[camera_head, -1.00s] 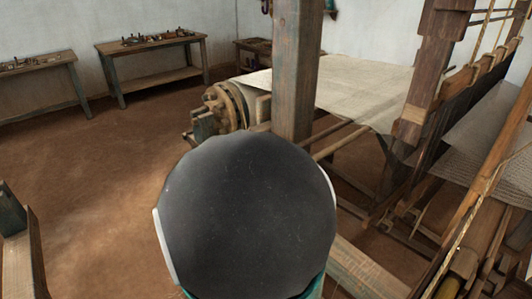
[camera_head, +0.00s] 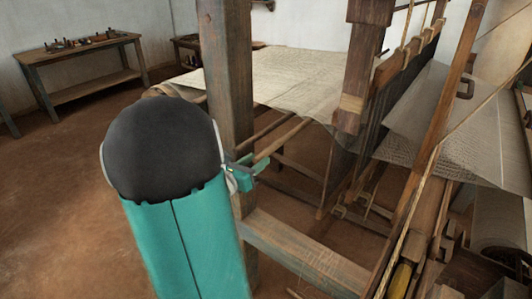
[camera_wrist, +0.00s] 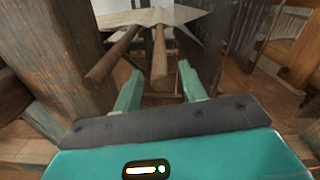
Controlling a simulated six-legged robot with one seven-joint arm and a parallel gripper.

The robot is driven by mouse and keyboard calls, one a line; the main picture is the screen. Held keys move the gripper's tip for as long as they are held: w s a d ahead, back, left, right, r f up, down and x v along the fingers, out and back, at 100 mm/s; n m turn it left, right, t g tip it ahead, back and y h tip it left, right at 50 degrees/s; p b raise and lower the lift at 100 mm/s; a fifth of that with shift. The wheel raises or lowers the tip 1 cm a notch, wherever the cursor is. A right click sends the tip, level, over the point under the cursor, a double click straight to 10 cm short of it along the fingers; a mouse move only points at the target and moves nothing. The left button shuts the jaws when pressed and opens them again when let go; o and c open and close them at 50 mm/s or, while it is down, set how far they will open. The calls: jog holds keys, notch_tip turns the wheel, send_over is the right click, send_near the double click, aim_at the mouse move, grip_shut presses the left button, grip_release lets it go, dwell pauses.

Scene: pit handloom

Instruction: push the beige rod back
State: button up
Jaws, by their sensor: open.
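A beige-brown rod (camera_head: 282,138) runs level under the cloth, beside the loom's thick upright post. My gripper (camera_head: 252,170) is at the near end of this rod, just right of the post. In the wrist view the same rod (camera_wrist: 159,62) points toward me, and its end shows between the two green fingertips (camera_wrist: 160,80). The fingers are spread apart. I cannot tell whether they touch the rod. A second, browner rod (camera_wrist: 110,60) lies to the left, outside the fingers.
The thick wooden post (camera_head: 226,80) stands close left of my gripper. A low beam (camera_head: 300,250) runs below it to the right. Pale cloth (camera_head: 285,75) stretches above the rods. A side table (camera_head: 80,65) stands far left, with open floor before it.

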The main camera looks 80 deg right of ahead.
aim_at(266, 150)
jog(key=x, duration=0.5)
jog(key=shift+s+d, duration=0.1)
jog(key=shift+d, duration=0.1)
jog(key=shift+c, duration=0.2)
